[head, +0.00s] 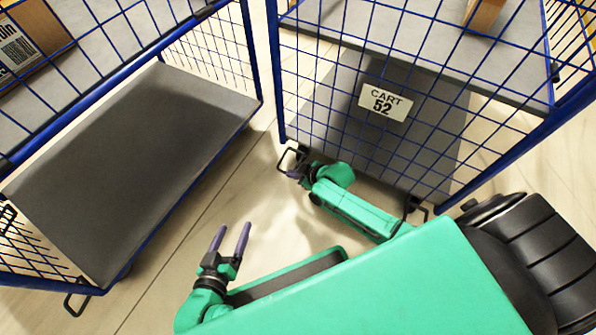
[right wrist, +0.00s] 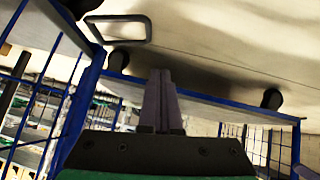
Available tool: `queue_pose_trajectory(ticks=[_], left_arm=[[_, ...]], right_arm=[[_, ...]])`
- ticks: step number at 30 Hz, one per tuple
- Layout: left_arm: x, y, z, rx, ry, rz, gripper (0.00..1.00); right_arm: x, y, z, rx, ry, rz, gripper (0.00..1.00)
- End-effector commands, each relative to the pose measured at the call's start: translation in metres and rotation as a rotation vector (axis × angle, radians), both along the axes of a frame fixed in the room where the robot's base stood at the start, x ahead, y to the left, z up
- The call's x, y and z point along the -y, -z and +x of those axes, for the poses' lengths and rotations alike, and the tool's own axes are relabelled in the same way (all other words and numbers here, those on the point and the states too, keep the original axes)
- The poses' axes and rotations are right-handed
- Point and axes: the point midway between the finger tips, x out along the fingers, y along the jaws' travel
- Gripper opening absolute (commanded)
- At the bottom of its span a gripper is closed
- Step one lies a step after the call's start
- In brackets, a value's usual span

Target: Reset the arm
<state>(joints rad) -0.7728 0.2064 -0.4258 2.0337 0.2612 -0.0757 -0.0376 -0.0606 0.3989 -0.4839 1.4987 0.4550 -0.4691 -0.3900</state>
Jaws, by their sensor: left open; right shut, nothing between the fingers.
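My left gripper (head: 231,238) is in the lower left of the head view. Its two purple fingers are spread apart and empty, above the bare floor between the two carts. My right gripper (head: 294,173) is beside the lower left corner of the cart labelled CART 52 (head: 385,103), close to a metal loop (head: 291,157) there. In the right wrist view its fingers (right wrist: 161,95) are together with nothing between them. I cannot tell from the head view whether it touches the loop.
A second blue wire cart (head: 160,160) with a grey lower shelf stands at the left, with a cardboard box (head: 30,45) on top. Another box (head: 484,15) is on the right cart. Tiled floor (head: 215,195) is free between the carts.

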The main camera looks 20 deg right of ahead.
Motion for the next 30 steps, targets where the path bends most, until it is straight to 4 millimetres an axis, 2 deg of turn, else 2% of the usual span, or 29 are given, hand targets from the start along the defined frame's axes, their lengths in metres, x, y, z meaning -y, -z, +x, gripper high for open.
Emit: queue_pose_trajectory(ticks=[1, 5, 24, 26, 30], left_arm=[[0.000, -0.018, 0.001, -0.004, 0.006, 0.006, 0.80], [0.000, -0.027, 0.001, -0.022, 0.016, 0.016, 0.80], [0.000, -0.027, 0.001, -0.024, 0.020, 0.021, 0.80], [0.000, -0.027, 0.001, -0.024, 0.020, 0.022, 0.80], [0.000, -0.029, 0.001, -0.026, 0.021, 0.023, 0.80]], right_arm=[[0.003, -0.016, -0.008, -0.001, -0.001, -0.002, 0.00], [0.007, -0.024, -0.020, 0.000, -0.001, -0.001, 0.00], [0.006, -0.024, -0.024, 0.001, 0.000, 0.004, 0.00], [-0.002, -0.024, -0.031, -0.001, 0.004, 0.028, 0.00], [-0.043, -0.035, -0.067, -0.002, 0.045, 0.172, 0.00]])
